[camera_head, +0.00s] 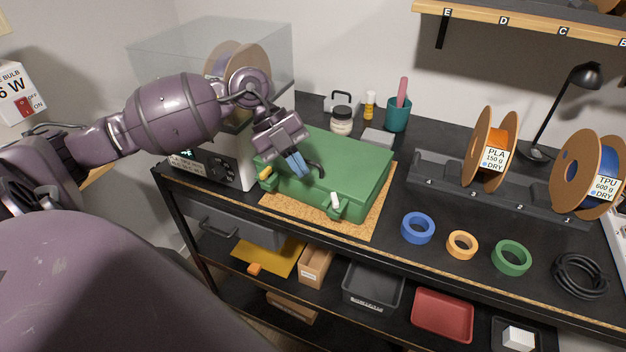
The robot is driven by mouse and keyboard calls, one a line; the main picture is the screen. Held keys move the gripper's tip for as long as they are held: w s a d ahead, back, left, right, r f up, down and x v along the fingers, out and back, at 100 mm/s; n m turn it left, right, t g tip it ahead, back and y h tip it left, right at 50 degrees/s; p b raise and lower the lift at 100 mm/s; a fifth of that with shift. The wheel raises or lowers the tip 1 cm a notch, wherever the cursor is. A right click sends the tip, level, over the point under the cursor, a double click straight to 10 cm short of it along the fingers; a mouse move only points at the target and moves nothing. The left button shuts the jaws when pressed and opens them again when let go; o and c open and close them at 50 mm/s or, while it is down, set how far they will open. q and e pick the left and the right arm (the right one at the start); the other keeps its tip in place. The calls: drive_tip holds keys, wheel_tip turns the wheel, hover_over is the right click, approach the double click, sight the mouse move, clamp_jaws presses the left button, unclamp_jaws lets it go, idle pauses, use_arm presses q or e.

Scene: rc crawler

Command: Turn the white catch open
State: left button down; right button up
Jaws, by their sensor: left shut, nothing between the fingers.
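A green case (357,168) lies closed on a cork mat (375,219) on the dark workbench. The white catch (336,201) is on the case's front side, toward the right corner. A yellow catch (265,173) is at the front left corner. A dark curved handle (319,170) shows between them. My left gripper (299,170) has blue fingertips and is shut and empty. It is over the case's front part beside the handle, left of the white catch and apart from it. Whether the fingertips touch the case is hard to tell. My right gripper is not in view.
A filament dryer (205,170) with a clear lid stands left of the case. A jar (341,120) and a teal cup (398,115) stand behind it. Blue (418,228), orange (462,244) and green (511,257) tape rolls lie right. A spool rack (445,178) stands behind them.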

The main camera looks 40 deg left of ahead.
use_arm(q)
drive_tip(key=s+a+f+n+t+h, duration=0.1)
drive_tip(key=s+a+f+t, duration=0.15)
drive_tip(key=s, duration=0.25)
drive_tip(key=s+a+f+n+t+h, duration=0.1)
drive_tip(key=s+f+t, duration=0.15)
drive_tip(key=s, duration=0.35)
wheel_tip(320, 180, up, 4)
drive_tip(key=w+a+m+t+y, duration=0.1)
drive_tip(key=w+m+t, duration=0.1)
drive_tip(key=m+p, duration=0.2)
approach(331, 199)
drive_tip(key=shift+t, duration=0.4)
drive_tip(key=x, duration=0.3)
drive_tip(key=f+x, duration=0.1)
drive_tip(key=x, duration=0.1)
drive_tip(key=shift+d+f, duration=0.1)
drive_tip(key=shift+f, duration=0.1)
drive_tip(key=shift+w+d+f, duration=0.1)
drive_tip(key=shift+w+d, duration=0.4)
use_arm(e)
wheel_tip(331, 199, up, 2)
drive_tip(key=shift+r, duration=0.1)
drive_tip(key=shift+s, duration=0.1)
